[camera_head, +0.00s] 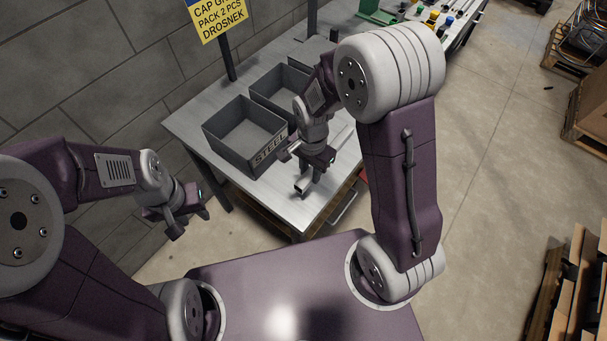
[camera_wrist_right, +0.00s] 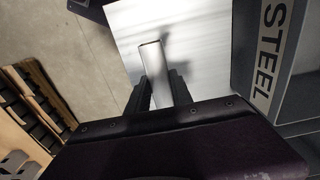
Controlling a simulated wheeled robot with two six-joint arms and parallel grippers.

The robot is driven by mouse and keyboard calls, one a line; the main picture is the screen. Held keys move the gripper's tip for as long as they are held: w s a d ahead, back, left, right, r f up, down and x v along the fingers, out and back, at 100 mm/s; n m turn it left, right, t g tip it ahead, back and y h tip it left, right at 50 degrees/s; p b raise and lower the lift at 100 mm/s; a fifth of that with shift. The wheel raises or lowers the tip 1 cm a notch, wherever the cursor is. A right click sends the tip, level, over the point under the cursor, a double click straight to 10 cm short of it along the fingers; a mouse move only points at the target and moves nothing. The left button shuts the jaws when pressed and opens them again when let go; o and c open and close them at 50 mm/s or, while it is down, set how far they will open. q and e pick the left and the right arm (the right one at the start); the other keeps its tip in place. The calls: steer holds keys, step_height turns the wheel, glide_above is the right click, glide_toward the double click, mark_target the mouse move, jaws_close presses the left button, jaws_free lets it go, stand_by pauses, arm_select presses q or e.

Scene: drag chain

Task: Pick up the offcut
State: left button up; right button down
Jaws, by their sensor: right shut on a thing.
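The offcut is a short, pale grey square metal piece (camera_wrist_right: 153,60) between the two fingers of my right gripper (camera_wrist_right: 160,95) in the right wrist view. My right gripper is shut on it. In the head view, my right gripper (camera_head: 313,178) is over the front part of the grey table, and an end of the offcut (camera_head: 302,185) shows below the fingers. Whether the offcut touches the table top is hard to tell. My left gripper (camera_head: 188,223) hangs empty left of the table, with its fingers apart.
A grey bin labelled STEEL (camera_head: 268,154) stands on the table (camera_head: 320,208), left of my right gripper; its label also shows in the right wrist view (camera_wrist_right: 267,55). A second bin (camera_head: 262,92) stands behind it. A yellow sign (camera_head: 219,18) is on a post. Pallets (camera_head: 578,290) lie right.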

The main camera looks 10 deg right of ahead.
steer(key=s+d+r, duration=0.5)
steer(key=s+d, duration=0.1)
steer(key=d, duration=0.1)
steer(key=shift+d+r, duration=0.3)
steer(key=shift+r, duration=0.05)
stand_by(0.8)
